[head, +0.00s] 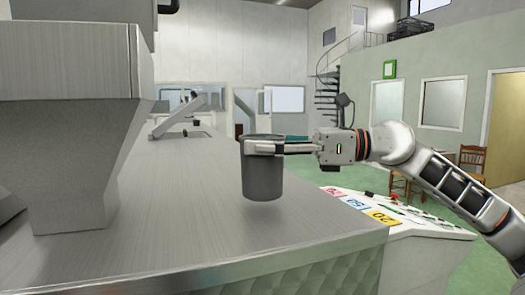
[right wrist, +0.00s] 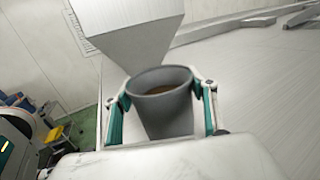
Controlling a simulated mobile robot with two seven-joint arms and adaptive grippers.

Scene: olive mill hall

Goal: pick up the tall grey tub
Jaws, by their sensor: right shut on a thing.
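The tall grey tub (head: 262,180) is held upright over the metal counter near its right edge. A shadow on the counter below it suggests a small gap. My right gripper (head: 262,147) comes in from the right and is shut around the tub near its rim. In the right wrist view the tub (right wrist: 165,110) sits between the two fingers (right wrist: 163,108), one on each side, and something brownish shows inside it.
The metal counter (head: 180,220) is broad and clear around the tub. A large metal hopper (head: 75,150) stands at left. A control panel with numbered labels (head: 365,208) lies beyond the right edge. Chairs (head: 472,158) and a spiral stair (head: 328,90) are far back.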

